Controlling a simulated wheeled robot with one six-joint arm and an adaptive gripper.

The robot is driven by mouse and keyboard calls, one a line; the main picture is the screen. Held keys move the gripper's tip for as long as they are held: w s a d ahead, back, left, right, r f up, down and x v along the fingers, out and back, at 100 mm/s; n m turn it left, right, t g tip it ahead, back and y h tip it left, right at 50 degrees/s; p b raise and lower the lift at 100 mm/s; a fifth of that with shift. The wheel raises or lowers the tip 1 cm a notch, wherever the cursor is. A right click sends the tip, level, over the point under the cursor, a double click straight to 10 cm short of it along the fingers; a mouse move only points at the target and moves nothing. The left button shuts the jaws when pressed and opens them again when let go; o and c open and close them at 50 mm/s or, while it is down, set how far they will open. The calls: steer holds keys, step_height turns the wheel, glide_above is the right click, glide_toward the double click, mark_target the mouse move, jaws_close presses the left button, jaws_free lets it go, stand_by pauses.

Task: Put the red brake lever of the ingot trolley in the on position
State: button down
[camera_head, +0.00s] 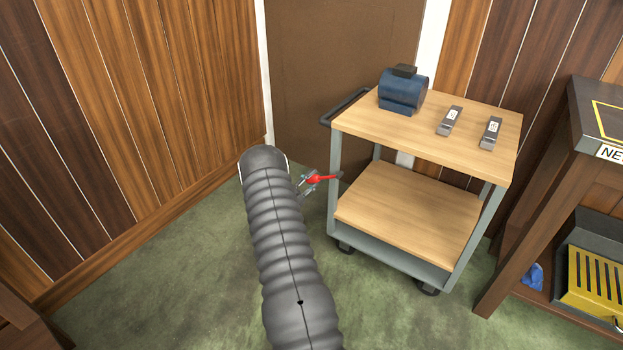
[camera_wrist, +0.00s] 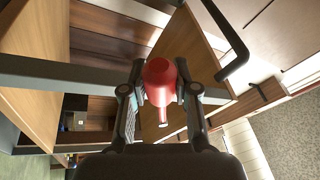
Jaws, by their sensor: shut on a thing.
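The ingot trolley (camera_head: 385,204) has a grey frame, two wooden shelves and a black push handle. Its red brake lever (camera_head: 327,177) sticks out to the left from the near left post, roughly level. My gripper (camera_head: 309,182) is at the lever's outer end, left of the trolley. In the wrist view the lever's thick red grip (camera_wrist: 160,75) lies between the two fingers of my gripper (camera_wrist: 159,88), which are shut on it. My arm hides the floor left of the trolley. I cannot read an on or off marking.
A dark wooden table (camera_head: 590,127) is at the right, with a yellow slotted crate (camera_head: 596,283) below. Green floor is clear before the trolley.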

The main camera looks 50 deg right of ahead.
steer(key=shift+s+d+f, duration=0.1)
steer(key=shift+s, duration=0.05)
steer(key=c, duration=0.8)
jaws_free()
steer(key=shift+s+d, duration=0.1)
steer(key=shift+c, duration=0.2)
steer(key=shift+w, duration=0.2)
steer(key=v, duration=1.2)
steer(key=shift+a, duration=0.2)
